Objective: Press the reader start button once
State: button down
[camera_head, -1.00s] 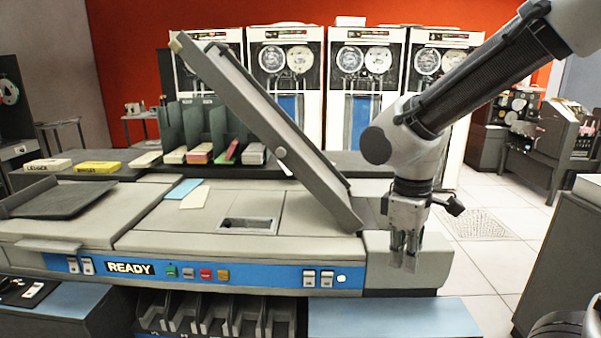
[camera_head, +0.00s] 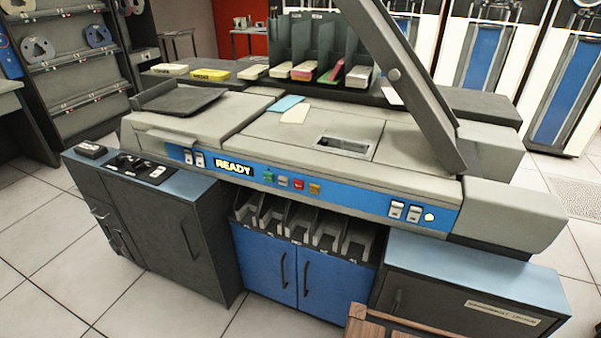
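The card reader (camera_head: 400,150) stands across the middle, with its long dark lid tilted up at the right. Its blue front panel (camera_head: 352,200) has a lit READY sign (camera_head: 234,167). Right of the sign sits a row of small buttons: green (camera_head: 268,177), grey (camera_head: 283,182), red (camera_head: 298,185) and amber (camera_head: 315,189). Their labels are too small to read, so I cannot tell by lettering which one is start. My gripper is not in view, and nothing covers the buttons.
Dark card slots (camera_head: 300,228) sit below the panel, above a blue cabinet (camera_head: 265,262). A dark cabinet with a blue top (camera_head: 480,260) stands at the right. A card rack (camera_head: 318,42) is behind the reader. Open tiled floor (camera_head: 40,240) lies at the left.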

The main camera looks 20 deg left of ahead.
aim_at(268, 178)
jog(key=u, duration=1.3)
